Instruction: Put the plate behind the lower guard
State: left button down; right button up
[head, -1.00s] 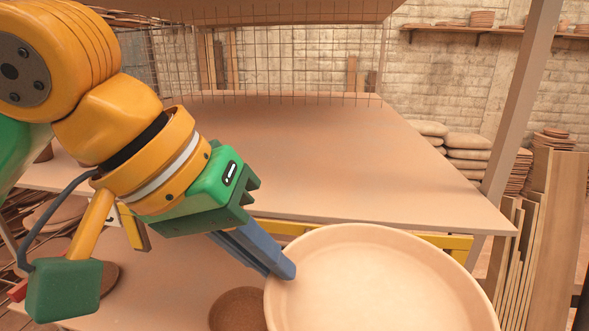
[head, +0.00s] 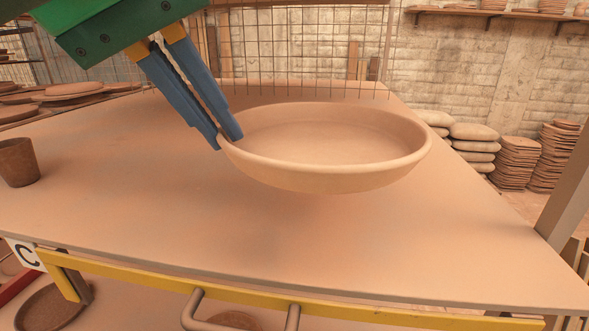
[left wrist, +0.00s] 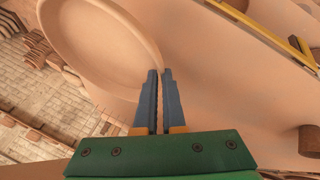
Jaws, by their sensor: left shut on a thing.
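The plate (head: 325,176) is a wide, shallow, pale clay dish with a raised rim. My left gripper (head: 229,142) is shut on its left rim, and the plate looks roughly level just above the middle board; a small gap under it is hard to judge. In the left wrist view the plate (left wrist: 95,40) extends up and left from the closed fingers (left wrist: 154,73). A yellow guard bar (head: 190,289) runs along and below the board's front edge; I cannot tell whether it is the lower guard. My right gripper is not in view.
The board (head: 140,215) is broad and mostly clear around the plate. A brown cup (head: 17,162) stands at its left. A wire mesh (head: 300,45) closes the back, and a post (head: 568,195) stands at the right. Dark round pieces (head: 50,305) lie on the lower level.

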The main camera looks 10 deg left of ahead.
pick_arm(q)
jog(key=w+a+f, duration=0.1)
jog(key=w+f, duration=0.1)
jog(key=w, duration=0.1)
jog(key=w+a+f, duration=0.1)
jog(key=w+f, duration=0.2)
jog(key=w+a+f, duration=0.1)
jog(key=w+f, duration=0.2)
jog(key=shift+w, duration=0.15)
notch_tip(320, 180, down, 3)
jog(key=shift+b, duration=0.95)
jog(key=shift+s+r, duration=0.2)
jog(key=shift+s, duration=0.4)
jog(key=shift+w+f, duration=0.15)
jog(key=c, duration=1)
grip_release()
jog(key=shift+w, duration=0.15)
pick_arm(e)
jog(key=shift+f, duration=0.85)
